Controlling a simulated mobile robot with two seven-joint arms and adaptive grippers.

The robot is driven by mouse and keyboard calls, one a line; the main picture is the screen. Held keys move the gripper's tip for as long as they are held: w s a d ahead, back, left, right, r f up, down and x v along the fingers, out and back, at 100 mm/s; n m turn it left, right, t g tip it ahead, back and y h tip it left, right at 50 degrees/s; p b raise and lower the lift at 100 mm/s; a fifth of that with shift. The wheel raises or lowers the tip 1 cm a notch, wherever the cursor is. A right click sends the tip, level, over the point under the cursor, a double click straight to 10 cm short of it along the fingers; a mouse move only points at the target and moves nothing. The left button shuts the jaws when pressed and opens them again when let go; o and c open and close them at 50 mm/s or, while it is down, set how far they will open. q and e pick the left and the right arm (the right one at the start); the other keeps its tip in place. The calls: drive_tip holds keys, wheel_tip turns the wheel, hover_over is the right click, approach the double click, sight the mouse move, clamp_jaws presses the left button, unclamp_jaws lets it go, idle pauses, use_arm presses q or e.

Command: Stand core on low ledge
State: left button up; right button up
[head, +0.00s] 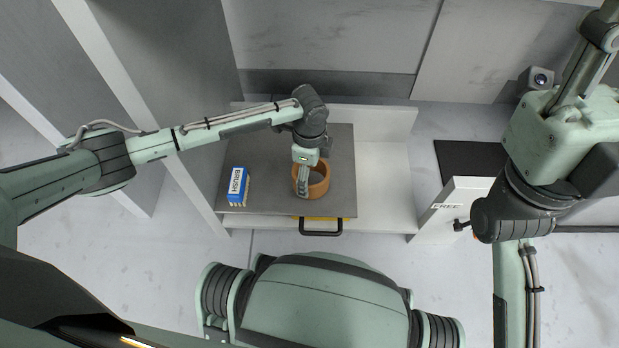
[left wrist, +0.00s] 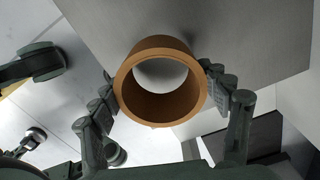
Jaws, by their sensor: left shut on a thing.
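The core is an orange-brown open ring (head: 324,187), in the middle of the head view over the front right part of a dark grey board. My left gripper (head: 304,187) is shut on it, with the fingers at its left side in this view. In the left wrist view the core (left wrist: 165,106) sits between the two fingers of the left gripper (left wrist: 160,88), which touch its outer wall on both sides. I look through its open bore. I cannot tell whether it touches the board. My right gripper is out of view. I cannot tell which surface is the low ledge.
A blue box marked BRUSH (head: 237,186) stands on the left of the grey board (head: 268,168). A black handle (head: 320,228) is at the front edge. A bare white surface (head: 385,185) lies right of the board. A white block marked FREE (head: 455,200) stands farther right.

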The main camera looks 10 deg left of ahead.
use_arm(q)
drive_tip(key=shift+f, duration=0.9)
drive_tip(key=o, duration=1.2)
drive_tip(key=shift+f, duration=0.1)
